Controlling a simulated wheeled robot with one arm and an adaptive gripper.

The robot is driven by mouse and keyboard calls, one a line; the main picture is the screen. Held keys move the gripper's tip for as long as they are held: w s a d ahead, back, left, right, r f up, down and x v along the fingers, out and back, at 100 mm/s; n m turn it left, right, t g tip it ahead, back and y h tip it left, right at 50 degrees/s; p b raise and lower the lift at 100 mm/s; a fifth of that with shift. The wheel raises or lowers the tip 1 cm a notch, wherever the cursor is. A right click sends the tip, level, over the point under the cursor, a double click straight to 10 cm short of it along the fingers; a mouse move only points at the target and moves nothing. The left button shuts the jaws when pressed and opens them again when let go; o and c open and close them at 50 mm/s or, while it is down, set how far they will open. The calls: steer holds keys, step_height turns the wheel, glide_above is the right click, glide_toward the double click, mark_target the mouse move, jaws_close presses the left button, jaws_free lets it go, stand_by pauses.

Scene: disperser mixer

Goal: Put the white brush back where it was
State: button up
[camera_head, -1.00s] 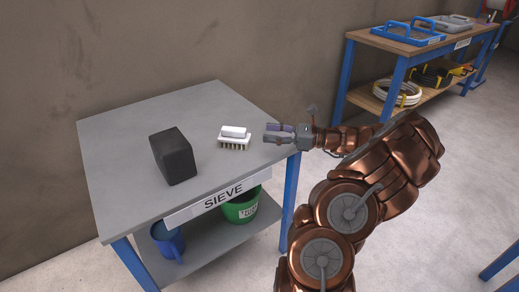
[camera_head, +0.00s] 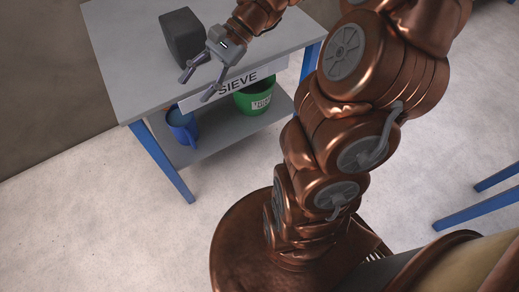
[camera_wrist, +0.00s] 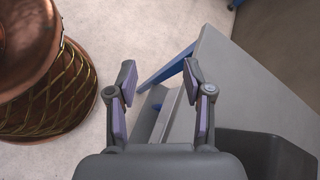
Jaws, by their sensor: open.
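The white brush does not show in either view now. About a second ago it lay on the grey table, right of the dark block. My arm now covers part of that area in the head view. My gripper (camera_head: 195,88) is open and empty, at the front edge of the table (camera_head: 120,62) near the SIEVE label. In the wrist view my gripper (camera_wrist: 159,70) has its fingers wide apart with nothing between them, and the table edge runs beyond and to the right.
A dark block (camera_head: 183,38) stands on the table just behind my gripper and shows at lower right in the wrist view (camera_wrist: 262,152). A blue jug (camera_head: 182,126) and a green bucket (camera_head: 254,98) stand on the lower shelf (camera_head: 215,141). The floor in front is clear.

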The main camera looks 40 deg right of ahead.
steer(key=s+a+f+n+g+h, duration=0.1)
steer(key=s+a+n+h, duration=0.15)
steer(key=s, duration=0.35)
steer(key=s+a+f+n+g+h, duration=0.1)
steer(key=s+f+n+g+h, duration=0.15)
steer(key=s+n, duration=0.2)
steer(key=s+d+f+n+t+h, duration=0.1)
steer(key=s+d+n+h, duration=0.3)
steer(key=s, duration=0.5)
steer(key=shift+s+d+f+n+h, duration=0.2)
steer(key=shift+d+n+h, duration=0.2)
steer(key=shift+d+h, duration=0.45)
steer(key=shift+a, duration=0.15)
step_height(320, 180, up, 26)
steer(key=t+p, duration=0.1)
steer(key=p, duration=2.4)
steer(key=shift+s+r, duration=0.25)
steer(key=shift+s, duration=0.1)
